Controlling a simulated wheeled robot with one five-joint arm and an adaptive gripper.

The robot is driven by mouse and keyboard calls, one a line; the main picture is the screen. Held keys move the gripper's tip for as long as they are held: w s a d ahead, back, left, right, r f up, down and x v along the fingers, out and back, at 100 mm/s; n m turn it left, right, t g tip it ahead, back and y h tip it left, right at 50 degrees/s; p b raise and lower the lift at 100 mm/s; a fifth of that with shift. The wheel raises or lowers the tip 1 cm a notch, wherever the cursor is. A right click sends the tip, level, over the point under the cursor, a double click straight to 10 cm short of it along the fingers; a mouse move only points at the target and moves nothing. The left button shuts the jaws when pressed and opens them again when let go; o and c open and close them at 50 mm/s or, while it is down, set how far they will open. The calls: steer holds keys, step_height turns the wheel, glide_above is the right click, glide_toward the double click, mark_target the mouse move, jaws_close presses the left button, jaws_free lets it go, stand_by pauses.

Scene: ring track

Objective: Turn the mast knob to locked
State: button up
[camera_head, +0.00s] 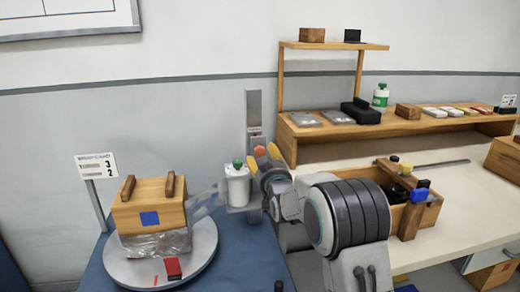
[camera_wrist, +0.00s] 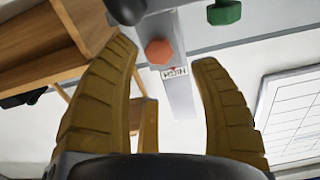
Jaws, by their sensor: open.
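A grey mast (camera_head: 254,108) stands upright against the wall behind my gripper in the head view. In the wrist view the mast (camera_wrist: 178,95) runs between my fingers and carries an orange-red hexagonal knob (camera_wrist: 159,51). A small label (camera_wrist: 174,72) sits beside the knob; its text is upside down and hard to read. A green knob (camera_wrist: 224,12) shows to the right. My gripper (camera_wrist: 163,58) is open, its yellow fingers on either side of the orange-red knob, with visible gaps. In the head view my gripper (camera_head: 264,156) reaches the mast and hides much of its lower part.
A white canister (camera_head: 238,187) stands just left of my gripper. A wooden tray (camera_head: 430,213) with tools lies right of my arm, below a shelf (camera_head: 300,130) with several items.

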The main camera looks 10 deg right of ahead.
mark_target(260, 151)
steer(key=shift+w+p, duration=0.35)
steer(key=shift+w, duration=2.85)
steer(key=shift+r, duration=0.1)
jaws_close()
